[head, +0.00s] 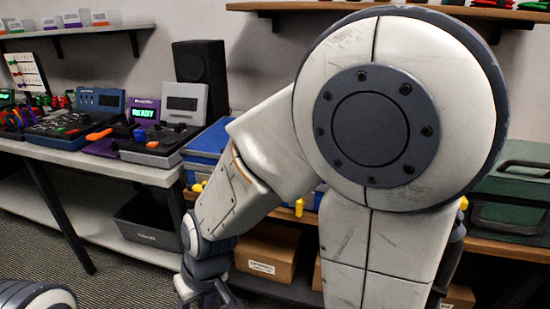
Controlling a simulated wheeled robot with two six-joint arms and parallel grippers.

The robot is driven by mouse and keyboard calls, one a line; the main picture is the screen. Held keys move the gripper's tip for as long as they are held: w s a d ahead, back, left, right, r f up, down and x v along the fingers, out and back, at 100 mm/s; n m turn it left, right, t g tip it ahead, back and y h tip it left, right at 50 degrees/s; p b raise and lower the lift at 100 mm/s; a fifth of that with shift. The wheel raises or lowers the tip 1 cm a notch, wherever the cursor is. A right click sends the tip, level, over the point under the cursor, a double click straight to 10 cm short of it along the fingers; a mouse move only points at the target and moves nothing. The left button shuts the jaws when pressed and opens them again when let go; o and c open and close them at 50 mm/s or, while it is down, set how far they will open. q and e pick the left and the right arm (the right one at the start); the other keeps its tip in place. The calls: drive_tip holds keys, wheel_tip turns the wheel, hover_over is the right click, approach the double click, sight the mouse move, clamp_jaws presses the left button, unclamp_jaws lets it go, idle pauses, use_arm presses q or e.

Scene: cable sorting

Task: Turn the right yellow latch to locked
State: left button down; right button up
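A blue case (207,146) sits on the wooden shelf behind my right arm, which hides most of it. A small yellow latch (198,187) shows at its left front. Another yellow piece (299,207) shows below the arm, farther right. A third yellow bit (463,203) shows at the right edge of my arm. I cannot tell which is the right latch or how any is turned. My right gripper (205,293) is low at the bottom edge, partly cut off, and its opening cannot be made out. My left gripper is not in view.
A dark green case (512,192) stands at the right. A cardboard box (267,252) is under the wooden shelf. At left, a table (120,166) holds several devices, one reading READY (143,116), with a black bin (147,219) below.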

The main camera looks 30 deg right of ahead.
drive_tip(key=w+d+r+m+t+h+p, duration=0.15)
drive_tip(key=w+d+r+m+p, duration=0.3)
drive_tip(key=d+r+p, duration=0.45)
use_arm(q)
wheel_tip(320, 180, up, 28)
drive_tip(key=p, duration=1.6)
use_arm(e)
drive_tip(key=m+h, duration=0.5)
drive_tip(key=m, duration=0.2)
approach(299, 200)
drive_tip(key=shift+g+y, duration=0.25)
drive_tip(key=b+x, duration=0.2)
drive_tip(key=x, duration=0.1)
drive_tip(key=b+x, duration=0.2)
drive_tip(key=b, duration=0.1)
drive_tip(key=b+x, duration=0.2)
drive_tip(key=x, duration=0.1)
drive_tip(key=shift+w+d+f+b, duration=0.2)
drive_tip(key=shift+d+b, duration=0.1)
drive_tip(key=shift+d, duration=0.1)
drive_tip(key=shift+b+x, duration=0.7)
drive_tip(key=shift+x, duration=0.1)
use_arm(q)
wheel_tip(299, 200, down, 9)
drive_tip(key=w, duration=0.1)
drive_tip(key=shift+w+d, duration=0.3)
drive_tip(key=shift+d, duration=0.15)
use_arm(e)
drive_tip(key=shift+w, duration=0.1)
